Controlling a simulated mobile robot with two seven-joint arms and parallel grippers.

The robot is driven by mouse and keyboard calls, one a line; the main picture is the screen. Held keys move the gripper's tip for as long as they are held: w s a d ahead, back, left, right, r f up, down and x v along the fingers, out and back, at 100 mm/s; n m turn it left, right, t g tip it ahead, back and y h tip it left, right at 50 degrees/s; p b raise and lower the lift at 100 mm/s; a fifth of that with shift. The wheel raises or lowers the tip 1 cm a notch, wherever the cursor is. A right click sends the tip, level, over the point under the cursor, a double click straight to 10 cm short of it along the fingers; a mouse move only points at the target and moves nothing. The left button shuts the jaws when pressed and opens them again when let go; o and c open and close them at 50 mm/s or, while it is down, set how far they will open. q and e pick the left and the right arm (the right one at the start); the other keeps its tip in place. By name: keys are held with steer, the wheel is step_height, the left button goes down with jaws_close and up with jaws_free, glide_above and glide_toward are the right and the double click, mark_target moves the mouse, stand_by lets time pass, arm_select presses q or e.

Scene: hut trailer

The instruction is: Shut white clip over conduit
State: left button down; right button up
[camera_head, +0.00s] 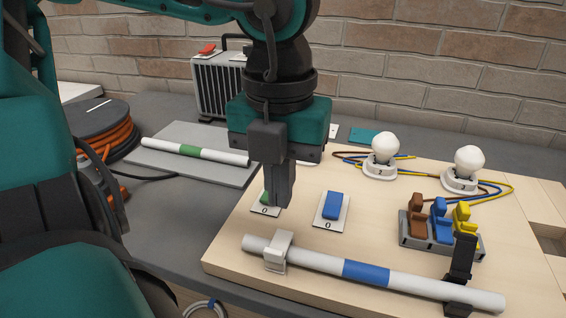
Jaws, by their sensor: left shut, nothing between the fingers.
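The white clip (279,248) sits around the left part of a white conduit (409,284) with a blue band, on the pale wooden board. Its upper part lies over the conduit; I cannot tell whether it is latched. A black clip (461,258) stands at the conduit's right part, its upper part upright. My left gripper (279,202) is shut and empty, pointing down. It is apart from the white clip, behind it in the picture, and partly hides a green rocker switch (264,198). My right gripper is not in view.
A blue rocker switch (333,206) is right of my gripper. A block with brown, blue and yellow levers (440,232) and two bulbs (385,148) stand farther right. Another conduit (165,146) with a green band lies on a grey plate, near an orange cable reel (97,128).

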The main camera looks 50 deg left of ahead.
arm_select(q)
steer(key=shift+s+d, duration=0.25)
steer(key=shift+s, duration=0.2)
step_height(320, 180, up, 6)
steer(key=p, duration=0.3)
stand_by(0.8)
stand_by(0.6)
